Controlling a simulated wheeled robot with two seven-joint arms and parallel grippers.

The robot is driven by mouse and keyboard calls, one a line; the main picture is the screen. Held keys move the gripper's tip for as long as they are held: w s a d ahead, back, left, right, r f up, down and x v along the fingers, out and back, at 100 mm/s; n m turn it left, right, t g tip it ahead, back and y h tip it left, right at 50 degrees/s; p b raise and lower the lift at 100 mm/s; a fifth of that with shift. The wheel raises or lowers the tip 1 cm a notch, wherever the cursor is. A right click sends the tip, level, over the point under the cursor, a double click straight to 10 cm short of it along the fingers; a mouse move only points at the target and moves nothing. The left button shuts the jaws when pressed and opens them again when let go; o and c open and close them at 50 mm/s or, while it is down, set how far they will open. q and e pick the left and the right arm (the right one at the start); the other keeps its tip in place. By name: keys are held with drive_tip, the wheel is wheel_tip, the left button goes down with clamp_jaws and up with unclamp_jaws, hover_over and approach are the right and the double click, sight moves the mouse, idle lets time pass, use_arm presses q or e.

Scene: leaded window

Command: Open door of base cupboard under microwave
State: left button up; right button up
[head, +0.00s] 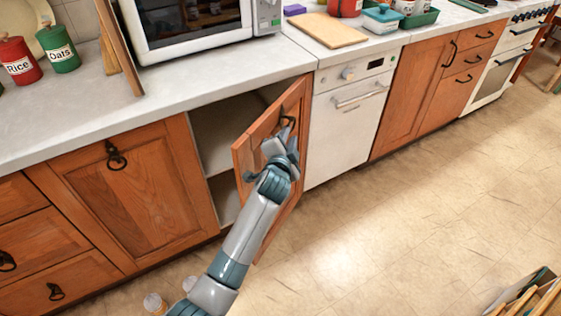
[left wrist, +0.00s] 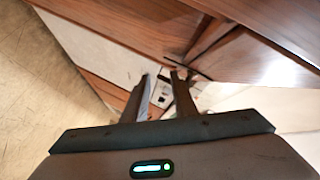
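The base cupboard under the microwave (head: 192,22) stands open, with its pale inside (head: 213,135) showing. Its brown wooden door (head: 248,150) is swung well out, hinged on the right beside the white dishwasher. A dark handle (head: 288,122) sits near the top of the door. My left gripper (head: 283,143) is at the door, just below the handle. In the left wrist view, the two fingers of the gripper (left wrist: 160,85) are apart, with a gap between them. My right gripper is out of view.
The white dishwasher (head: 345,125) stands right of the open door. Another closed cupboard (head: 130,195) and drawers are to the left. The grey counter (head: 200,85) runs above.

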use_arm(q)
drive_tip(key=v, duration=1.5)
drive_tip(key=shift+s, duration=0.2)
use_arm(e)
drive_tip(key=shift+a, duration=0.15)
